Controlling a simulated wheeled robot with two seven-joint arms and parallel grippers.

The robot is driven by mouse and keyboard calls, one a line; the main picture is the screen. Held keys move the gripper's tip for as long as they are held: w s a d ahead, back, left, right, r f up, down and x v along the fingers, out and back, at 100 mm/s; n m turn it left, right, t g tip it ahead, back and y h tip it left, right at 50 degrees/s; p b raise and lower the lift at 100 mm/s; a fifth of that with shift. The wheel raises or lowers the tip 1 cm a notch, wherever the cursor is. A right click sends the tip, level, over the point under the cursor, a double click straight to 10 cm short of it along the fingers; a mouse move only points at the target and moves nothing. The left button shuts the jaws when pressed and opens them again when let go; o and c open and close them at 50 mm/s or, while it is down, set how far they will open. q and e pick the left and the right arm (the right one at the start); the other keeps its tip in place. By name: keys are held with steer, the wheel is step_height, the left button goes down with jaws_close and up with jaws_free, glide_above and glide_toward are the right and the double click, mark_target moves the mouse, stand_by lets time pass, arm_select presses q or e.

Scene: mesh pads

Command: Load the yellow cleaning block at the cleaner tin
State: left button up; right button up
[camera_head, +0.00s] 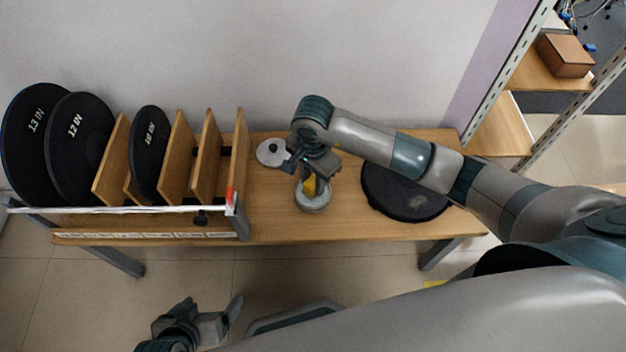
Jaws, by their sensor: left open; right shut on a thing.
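The cleaner tin (313,201) is a round grey tin standing on the wooden table, right of the rack. The yellow cleaning block (309,186) shows just above the tin's opening, below my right gripper. My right gripper (310,174) points down over the tin and is shut on the yellow block. The block's lower end is at the tin; I cannot tell whether it touches the inside. My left gripper (222,318) is open and empty, low in front of the table at the bottom of the view.
A wooden rack (240,180) at left holds several black discs, labelled 13 IN, 12 IN and 10 IN. A grey round lid-like disc (270,152) lies behind the tin. A large dark pad (405,203) lies to the right. A shelf with a brown box (565,55) stands far right.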

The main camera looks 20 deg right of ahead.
mark_target(313, 181)
steer(key=shift+s+f+b, duration=0.1)
steer(key=shift+f+b, duration=0.35)
steer(key=shift+b, duration=0.05)
stand_by(2.0)
steer(key=shift+r+p, duration=2)
steer(key=shift+r, duration=1.55)
